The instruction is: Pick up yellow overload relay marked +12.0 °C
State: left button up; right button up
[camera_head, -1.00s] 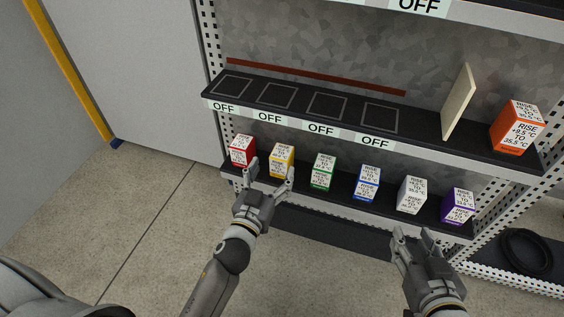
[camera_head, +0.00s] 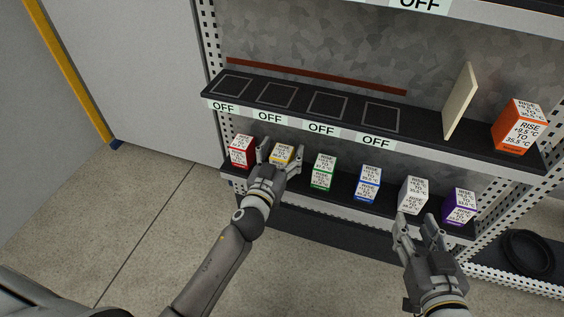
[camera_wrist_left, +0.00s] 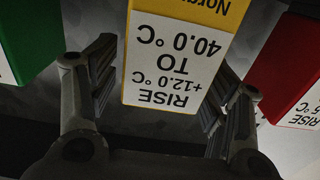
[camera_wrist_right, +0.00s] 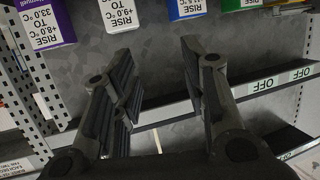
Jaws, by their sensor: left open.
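The yellow overload relay (camera_head: 282,153) stands on the lower shelf between the red and green ones. In the left wrist view the yellow relay (camera_wrist_left: 178,58) shows upside down, with its label reading +12.0 °C to 40.0 °C. My left gripper (camera_head: 280,158) is open, with one finger on each side of the yellow relay; in the left wrist view the fingers (camera_wrist_left: 163,95) flank its label with gaps visible. The gripper hides the relay's lower part in the head view. My right gripper (camera_head: 418,222) is open and empty in front of the shelf, below the white relay.
Red (camera_head: 242,151) and green (camera_head: 322,171) relays stand close on either side. Blue (camera_head: 368,183), white (camera_head: 412,195) and purple (camera_head: 459,206) relays stand further right. The upper shelf (camera_head: 300,100) overhangs, with outlined empty spots, a beige panel (camera_head: 459,100) and an orange box (camera_head: 519,126).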

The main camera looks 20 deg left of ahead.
pick_arm(q)
jog(key=c, duration=1.3)
jog(key=shift+o, duration=0.2)
jog(key=shift+r, duration=0.15)
